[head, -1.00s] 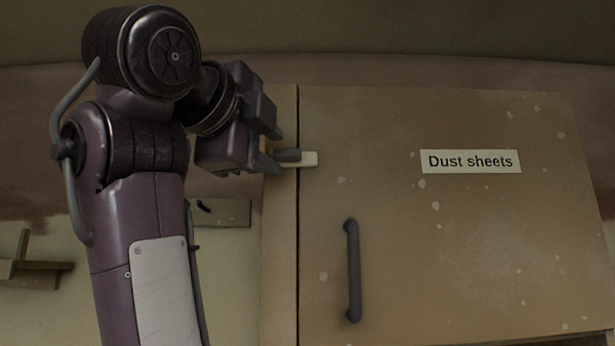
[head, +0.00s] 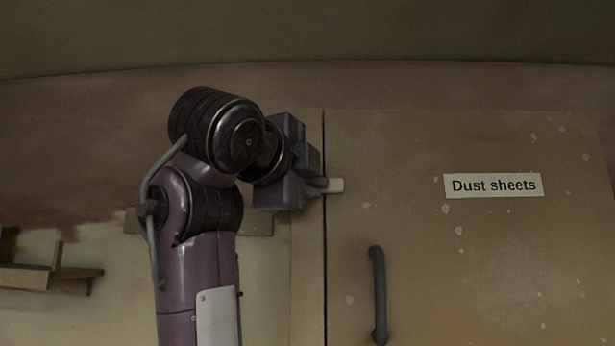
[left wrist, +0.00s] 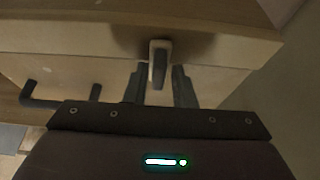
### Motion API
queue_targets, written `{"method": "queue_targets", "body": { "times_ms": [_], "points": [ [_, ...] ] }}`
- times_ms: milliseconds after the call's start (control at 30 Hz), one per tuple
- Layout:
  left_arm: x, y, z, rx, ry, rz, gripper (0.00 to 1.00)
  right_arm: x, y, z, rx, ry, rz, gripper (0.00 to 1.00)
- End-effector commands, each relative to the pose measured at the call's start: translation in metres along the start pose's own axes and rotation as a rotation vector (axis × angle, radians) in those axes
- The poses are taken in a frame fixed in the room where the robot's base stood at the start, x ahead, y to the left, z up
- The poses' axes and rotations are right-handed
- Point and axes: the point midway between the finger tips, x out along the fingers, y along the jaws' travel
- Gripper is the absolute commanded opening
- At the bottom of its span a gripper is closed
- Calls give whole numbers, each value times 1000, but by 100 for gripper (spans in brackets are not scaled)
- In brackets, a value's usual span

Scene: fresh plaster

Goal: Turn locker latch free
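The locker door (head: 450,270) is tan and shut, with a "Dust sheets" label. Its latch (head: 336,185) shows as a small pale plate with a grey lever at the door's left edge. In the left wrist view the latch (left wrist: 159,66) has its grey lever pointing down the picture between my fingers. My left gripper (head: 313,180) is at the latch and hides part of the lever. In the left wrist view its fingers (left wrist: 158,88) stand apart on either side of the lever, with a visible gap on each side. My right gripper is not in view.
A dark grey bar handle (head: 378,295) stands out from the door below the latch. It also shows at the left wrist view's left (left wrist: 60,102). A small wooden shelf (head: 45,278) is on the wall at the far left.

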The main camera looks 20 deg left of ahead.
Motion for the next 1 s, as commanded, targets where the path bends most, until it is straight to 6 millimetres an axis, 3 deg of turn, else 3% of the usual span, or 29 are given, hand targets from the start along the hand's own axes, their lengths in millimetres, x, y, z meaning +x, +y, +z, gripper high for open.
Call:
{"method": "queue_targets", "body": {
  "times_ms": [33, 167, 233, 667, 1000],
  "points": [
    [0, 0, 0, 0, 0, 1, 16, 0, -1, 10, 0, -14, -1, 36],
    [0, 0, 0, 0, 0, 0, 0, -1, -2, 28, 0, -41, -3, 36],
    [0, 0, 0, 0, 1, 0, 0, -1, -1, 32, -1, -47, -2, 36],
    [0, 1, 1, -77, 0, -36, 0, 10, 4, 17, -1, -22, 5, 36],
    [-1, 1, 2, -329, -2, -141, 0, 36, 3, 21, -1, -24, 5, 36]
  ]
}}
